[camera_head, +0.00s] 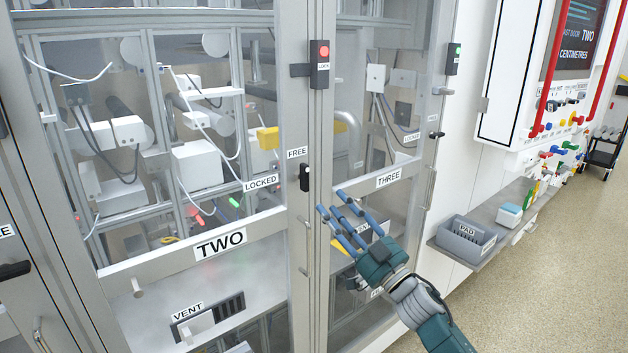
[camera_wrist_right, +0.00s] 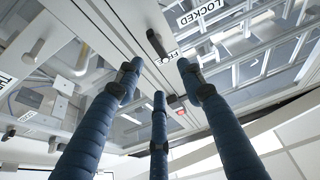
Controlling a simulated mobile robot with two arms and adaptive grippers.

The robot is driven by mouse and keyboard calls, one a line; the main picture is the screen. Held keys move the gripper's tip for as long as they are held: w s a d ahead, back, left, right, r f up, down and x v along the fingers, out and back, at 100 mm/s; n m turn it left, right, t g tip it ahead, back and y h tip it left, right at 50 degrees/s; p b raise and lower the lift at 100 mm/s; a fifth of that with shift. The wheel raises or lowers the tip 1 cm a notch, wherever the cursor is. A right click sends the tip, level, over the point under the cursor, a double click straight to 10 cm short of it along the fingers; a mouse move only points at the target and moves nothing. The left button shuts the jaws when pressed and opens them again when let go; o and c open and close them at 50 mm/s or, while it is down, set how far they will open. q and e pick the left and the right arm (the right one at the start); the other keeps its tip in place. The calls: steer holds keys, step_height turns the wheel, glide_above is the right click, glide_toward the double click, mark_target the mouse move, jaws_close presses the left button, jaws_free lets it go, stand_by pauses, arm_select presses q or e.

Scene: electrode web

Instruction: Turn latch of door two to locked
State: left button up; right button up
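Door two (camera_head: 130,268), a grey-framed glass door labelled TWO, appears closed at left centre in the head view. Its small black latch (camera_head: 305,178) is on the right frame and stands roughly upright. The FREE label (camera_head: 297,153) is just above it, and the LOCKED label (camera_head: 260,184) is to its left. The latch also shows in the right wrist view (camera_wrist_right: 157,44), beyond the fingertips. My right gripper (camera_head: 334,208) has its blue fingers spread and empty, to the right of and a little below the latch, apart from it in the head view. My left gripper is out of view.
A box with a red light (camera_head: 319,64) marked LOCK sits above the latch. Door three (camera_head: 388,180) is close behind my right fingers. A vertical bar handle (camera_head: 308,247) is below the latch. A grey bin (camera_head: 466,240) on a shelf stands at right.

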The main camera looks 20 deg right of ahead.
mark_target(309, 178)
steer(key=p+x, duration=0.3)
steer(key=x, duration=0.6)
steer(key=shift+w+r, duration=0.15)
steer(key=shift+w, duration=0.15)
steer(key=shift+w+a, duration=0.2)
steer(key=shift+w, duration=0.5)
steer(key=shift+r, duration=0.1)
steer(key=shift+c, duration=0.5)
jaws_close()
